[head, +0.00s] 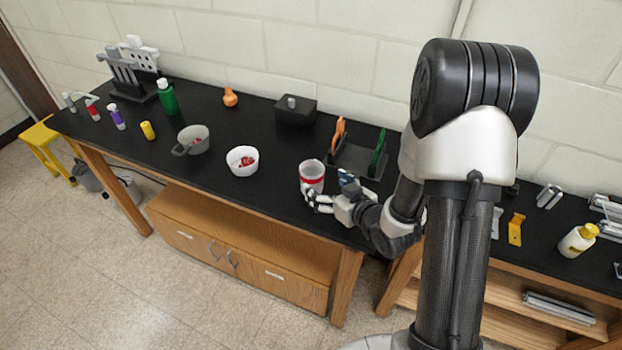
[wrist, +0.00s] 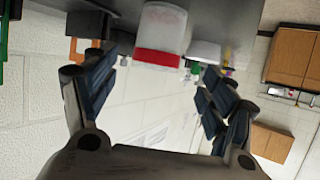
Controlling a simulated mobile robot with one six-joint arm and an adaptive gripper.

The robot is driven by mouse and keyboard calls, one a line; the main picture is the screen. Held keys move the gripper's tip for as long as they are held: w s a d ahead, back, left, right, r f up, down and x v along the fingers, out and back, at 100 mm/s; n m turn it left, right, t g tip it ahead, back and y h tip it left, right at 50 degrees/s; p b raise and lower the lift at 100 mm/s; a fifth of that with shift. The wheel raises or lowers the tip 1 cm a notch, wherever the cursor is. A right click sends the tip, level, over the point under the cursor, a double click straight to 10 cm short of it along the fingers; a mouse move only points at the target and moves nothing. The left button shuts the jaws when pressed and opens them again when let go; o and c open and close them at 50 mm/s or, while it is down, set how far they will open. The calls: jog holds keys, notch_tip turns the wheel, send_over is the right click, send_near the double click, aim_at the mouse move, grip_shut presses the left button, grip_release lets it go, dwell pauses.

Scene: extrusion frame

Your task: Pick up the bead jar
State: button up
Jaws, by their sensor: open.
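The bead jar (head: 312,172), a pale translucent jar with a red band, stands near the front edge of the black bench in the head view. It also shows in the wrist view (wrist: 164,30), at the top between and beyond the fingertips. My gripper (head: 318,202) is low at the jar's near side. In the wrist view my gripper (wrist: 155,78) has its two fingers spread wide, with nothing held between them. Whether a finger touches the jar is unclear.
A white bowl (head: 242,165) with red contents and a grey pot (head: 193,141) stand left of the jar. A dark rack (head: 357,160) with orange- and green-handled tools is close behind right. A black box (head: 296,112) sits farther back. Bare bench lies between bowl and jar.

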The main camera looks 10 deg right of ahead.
aim_at(307, 172)
jog(key=b+x, duration=0.1)
jog(key=x, duration=0.7)
jog(key=shift+f, duration=0.1)
jog(key=b+x, duration=0.2)
jog(key=x, duration=0.3)
jog(key=shift+d+f, duration=0.2)
jog(key=shift+s, duration=0.1)
jog(key=c, duration=1.2)
